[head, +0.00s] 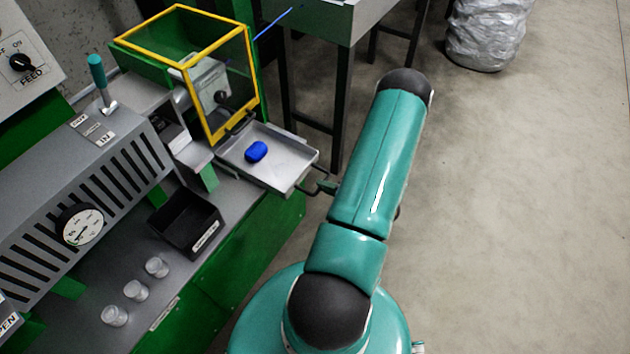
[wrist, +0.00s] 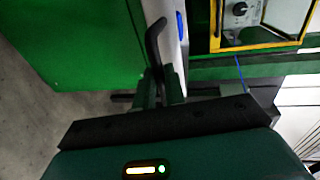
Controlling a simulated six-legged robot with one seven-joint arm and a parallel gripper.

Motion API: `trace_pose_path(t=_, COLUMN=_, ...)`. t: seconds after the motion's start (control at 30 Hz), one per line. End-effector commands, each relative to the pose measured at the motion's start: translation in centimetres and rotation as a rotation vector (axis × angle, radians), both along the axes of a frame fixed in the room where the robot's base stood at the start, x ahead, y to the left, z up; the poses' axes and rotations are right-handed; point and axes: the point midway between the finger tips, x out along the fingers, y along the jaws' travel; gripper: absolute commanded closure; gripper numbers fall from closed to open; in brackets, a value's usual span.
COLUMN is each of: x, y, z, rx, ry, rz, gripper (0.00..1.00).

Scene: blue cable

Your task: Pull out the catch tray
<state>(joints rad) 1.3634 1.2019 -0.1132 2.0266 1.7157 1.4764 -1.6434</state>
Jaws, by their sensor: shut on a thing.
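The catch tray (head: 262,172) is a shallow grey metal tray sticking out from the machine below the yellow-framed guard. A blue lump (head: 256,151) lies in it. Its dark handle (head: 310,186) is at the tray's outer end. My gripper (head: 328,187) is at this handle, partly hidden behind my teal arm. In the wrist view my gripper (wrist: 170,95) is shut on the dark handle bar (wrist: 155,45). The edge of the tray (wrist: 173,38) and the blue lump (wrist: 181,26) show just beyond it.
The yellow-framed clear guard (head: 215,80) stands behind the tray. A black bin (head: 186,222) and several small clear cups (head: 136,290) sit on the machine's ledge at left. A grey table (head: 325,20) stands behind. Open floor (head: 520,200) lies to the right.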

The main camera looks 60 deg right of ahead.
Motion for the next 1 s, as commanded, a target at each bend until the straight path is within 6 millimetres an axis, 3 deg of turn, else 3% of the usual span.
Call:
trace_pose_path(t=0.47, x=-0.4, y=0.0, z=0.1, rx=0.001, ry=-0.003, rz=0.002, gripper=1.0)
trace_pose_path(t=0.5, x=-0.4, y=0.0, z=0.1, rx=0.001, ry=-0.003, rz=0.002, gripper=0.81)
trace_pose_path(t=0.83, x=-0.6, y=0.0, z=0.1, rx=0.0, ry=-0.001, rz=0.001, gripper=0.8)
trace_pose_path(t=1.0, x=-2.4, y=-0.1, z=0.4, rx=0.0, ry=0.0, rz=-0.002, gripper=0.8)
